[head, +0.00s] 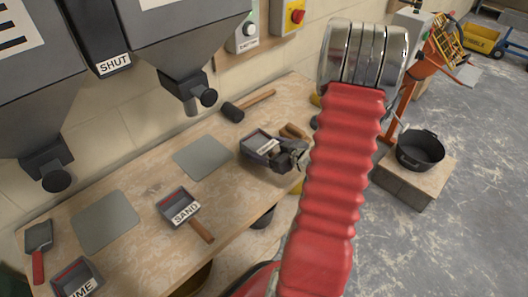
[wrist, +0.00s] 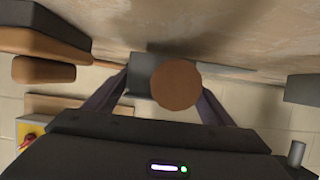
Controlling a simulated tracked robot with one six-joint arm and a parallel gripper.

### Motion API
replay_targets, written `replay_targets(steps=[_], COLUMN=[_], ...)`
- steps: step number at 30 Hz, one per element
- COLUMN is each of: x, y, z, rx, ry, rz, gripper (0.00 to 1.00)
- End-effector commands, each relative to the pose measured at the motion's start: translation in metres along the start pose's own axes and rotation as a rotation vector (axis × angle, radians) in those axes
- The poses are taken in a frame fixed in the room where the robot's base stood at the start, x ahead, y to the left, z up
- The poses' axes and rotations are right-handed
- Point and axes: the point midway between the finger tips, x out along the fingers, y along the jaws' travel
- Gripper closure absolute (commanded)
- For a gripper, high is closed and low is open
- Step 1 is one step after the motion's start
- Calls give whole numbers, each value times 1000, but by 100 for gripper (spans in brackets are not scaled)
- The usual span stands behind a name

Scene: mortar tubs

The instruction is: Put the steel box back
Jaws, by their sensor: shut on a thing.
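A small dark steel box (head: 256,141) with a white label, too small to read, is at the bench's right part. My gripper (head: 287,157) is at its right side, shut on its wooden handle (wrist: 176,85). In the wrist view the handle's round end is between the fingers, with the grey box (wrist: 143,70) partly hidden behind it. I cannot tell whether the box touches the bench. A similar box marked SAND (head: 178,202) lies mid-bench, and another (head: 78,279), its label partly cut off, is at the lower left.
Two grey mats (head: 203,157) (head: 105,222) lie bare on the wooden bench (head: 150,250). A mallet (head: 232,111) lies at the back and a red-handled tool (head: 38,245) at the left. Hoppers (head: 180,50) overhang the bench. A black bucket (head: 420,149) stands to the right.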

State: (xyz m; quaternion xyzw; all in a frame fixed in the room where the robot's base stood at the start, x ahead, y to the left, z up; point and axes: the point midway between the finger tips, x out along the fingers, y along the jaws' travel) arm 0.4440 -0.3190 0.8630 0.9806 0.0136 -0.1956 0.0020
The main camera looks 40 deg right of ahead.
Motion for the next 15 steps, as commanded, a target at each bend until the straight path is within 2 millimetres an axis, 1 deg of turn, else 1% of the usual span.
replay_targets(steps=[3,6,15], x=[4,6,6], y=[0,0,1], z=[10,13,14], rx=[1,-2,-2], ry=[1,2,2], rz=[-1,1,2], gripper=[70,70,70])
